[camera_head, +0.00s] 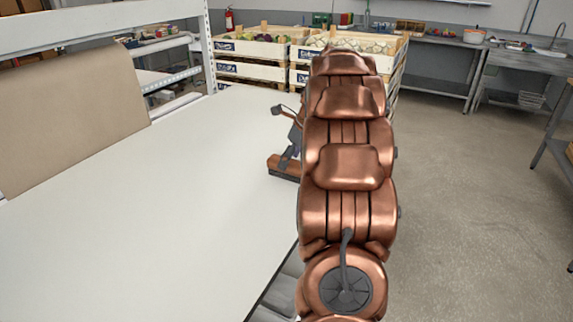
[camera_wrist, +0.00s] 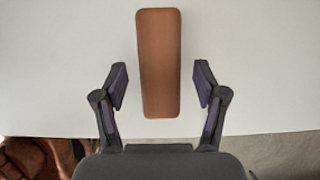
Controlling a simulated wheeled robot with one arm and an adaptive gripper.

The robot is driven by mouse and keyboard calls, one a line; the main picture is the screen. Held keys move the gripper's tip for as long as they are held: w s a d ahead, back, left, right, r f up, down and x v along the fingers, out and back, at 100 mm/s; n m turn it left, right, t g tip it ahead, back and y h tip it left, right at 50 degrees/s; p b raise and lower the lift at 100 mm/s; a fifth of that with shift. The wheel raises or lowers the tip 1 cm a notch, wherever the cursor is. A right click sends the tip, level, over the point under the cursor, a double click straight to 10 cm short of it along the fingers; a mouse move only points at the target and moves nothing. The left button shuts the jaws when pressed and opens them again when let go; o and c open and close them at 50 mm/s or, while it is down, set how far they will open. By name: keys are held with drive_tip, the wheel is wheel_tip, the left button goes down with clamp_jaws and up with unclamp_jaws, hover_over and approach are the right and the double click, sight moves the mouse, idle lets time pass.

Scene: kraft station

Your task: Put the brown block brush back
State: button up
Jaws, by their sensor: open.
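The brown block brush (camera_wrist: 159,62) is a long brown block with rounded corners. In the wrist view it lies on the white table (camera_wrist: 60,70), with its near end between the open fingers of my gripper (camera_wrist: 161,88). There is a gap on both sides, and no finger touches it. In the head view the brown block (camera_head: 284,167) shows at the table's right side, partly hidden by my arm. My gripper (camera_head: 291,140) is just above it there, also partly hidden.
Stacked wooden crates (camera_head: 250,48) with produce stand beyond the table. The white tabletop (camera_head: 150,220) is mostly clear. Open floor (camera_head: 460,200) lies to the right.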

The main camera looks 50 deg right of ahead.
drive_tip(key=v, duration=0.9)
drive_tip(key=shift+r+b, duration=0.35)
drive_tip(key=shift+b, duration=0.1)
